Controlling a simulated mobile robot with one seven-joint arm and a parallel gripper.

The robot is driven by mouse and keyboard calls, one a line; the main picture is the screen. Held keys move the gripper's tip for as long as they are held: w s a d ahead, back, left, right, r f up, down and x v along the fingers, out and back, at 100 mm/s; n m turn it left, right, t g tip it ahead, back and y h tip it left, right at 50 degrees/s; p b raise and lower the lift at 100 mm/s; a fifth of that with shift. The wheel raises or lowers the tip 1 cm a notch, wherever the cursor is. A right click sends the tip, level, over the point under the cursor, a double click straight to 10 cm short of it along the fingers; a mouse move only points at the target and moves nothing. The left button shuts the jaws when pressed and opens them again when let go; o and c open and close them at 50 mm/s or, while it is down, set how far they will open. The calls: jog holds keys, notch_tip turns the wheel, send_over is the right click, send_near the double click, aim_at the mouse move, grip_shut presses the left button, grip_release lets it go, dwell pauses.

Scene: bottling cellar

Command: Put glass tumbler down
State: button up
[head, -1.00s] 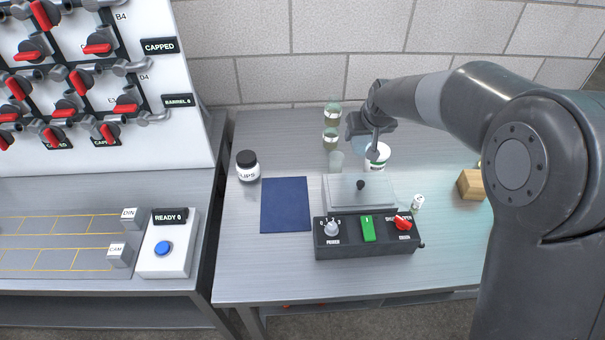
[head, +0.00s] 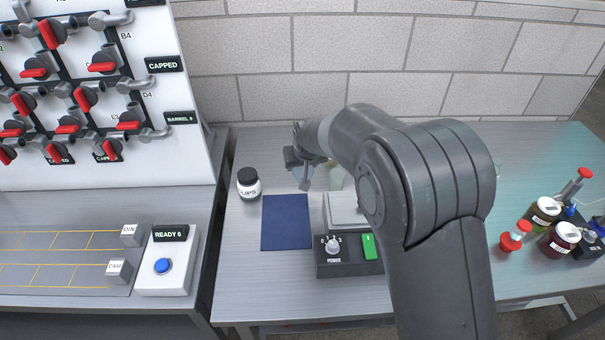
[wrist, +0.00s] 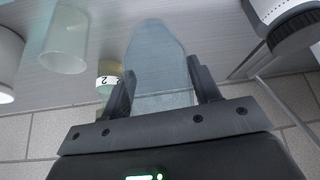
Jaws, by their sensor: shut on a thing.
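My gripper (head: 303,164) is shut on a clear, bluish glass tumbler (wrist: 155,50), which lies between the two fingers in the wrist view. In the head view my gripper is above the bench, behind the blue mat (head: 286,222) and right of the black-lidded white jar (head: 248,185). The held tumbler shows only faintly there (head: 303,180), below the fingers. Whether its base touches the bench I cannot tell. Another frosted tumbler (wrist: 65,42) stands left of the held one in the wrist view.
A container labelled 2 (wrist: 108,76) stands near the left finger. The blue mat is bare.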

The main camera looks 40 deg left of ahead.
aim_at(302, 174)
jog(key=shift+f, duration=1.95)
jog(key=shift+f, duration=0.4)
jog(key=o, duration=1)
jog(key=shift+r, duration=0.25)
jog(key=v, duration=1.2)
jog(key=shift+r, duration=0.15)
jog(key=shift+d, duration=0.1)
